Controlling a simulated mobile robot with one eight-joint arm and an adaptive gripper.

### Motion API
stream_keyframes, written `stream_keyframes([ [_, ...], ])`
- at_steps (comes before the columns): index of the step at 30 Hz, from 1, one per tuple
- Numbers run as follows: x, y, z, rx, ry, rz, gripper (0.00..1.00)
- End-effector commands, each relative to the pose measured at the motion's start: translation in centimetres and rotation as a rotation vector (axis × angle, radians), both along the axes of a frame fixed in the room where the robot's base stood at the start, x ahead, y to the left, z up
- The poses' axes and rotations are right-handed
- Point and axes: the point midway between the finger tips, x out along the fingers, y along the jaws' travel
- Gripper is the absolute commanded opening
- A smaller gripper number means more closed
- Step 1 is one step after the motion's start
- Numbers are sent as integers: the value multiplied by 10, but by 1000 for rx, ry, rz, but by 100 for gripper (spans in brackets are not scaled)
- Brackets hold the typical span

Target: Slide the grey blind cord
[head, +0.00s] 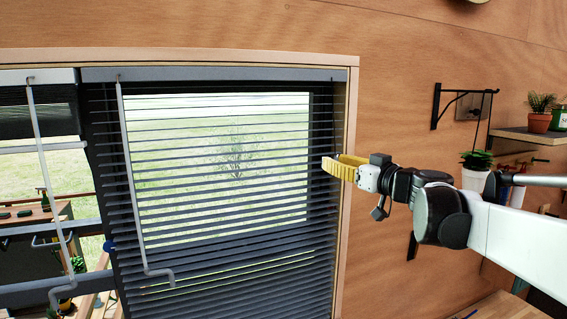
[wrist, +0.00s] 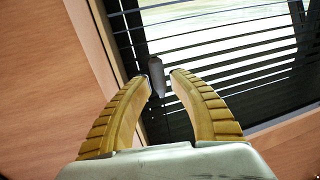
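My gripper (head: 332,164) has yellow fingers and is in front of the right edge of the window blind in the head view. In the wrist view my gripper (wrist: 161,80) is open, its fingertips apart. A short grey piece (wrist: 156,74), which looks like the blind cord's end, shows in the gap between the fingertips. I cannot tell whether either finger touches it. The dark slatted blind (head: 220,245) is lowered over the window and its slats are tilted open. The cord cannot be made out near my gripper in the head view.
A wooden window frame (head: 352,120) borders the blind. Two grey cranked rods hang at the left, one on this blind (head: 130,170) and one on the neighbouring blind (head: 42,150). A wall bracket (head: 437,107) and a shelf (head: 528,135) with potted plants are at right.

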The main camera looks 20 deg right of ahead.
Motion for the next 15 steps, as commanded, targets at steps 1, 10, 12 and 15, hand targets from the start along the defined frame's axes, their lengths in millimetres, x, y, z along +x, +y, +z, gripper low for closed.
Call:
stream_keyframes([
  [1,0,0,0,0,0,0,25],
  [10,-21,-6,0,-1,1,-3,25],
  [12,-36,-10,0,-1,0,-4,25],
  [15,-59,-15,0,-1,0,-5,25],
])
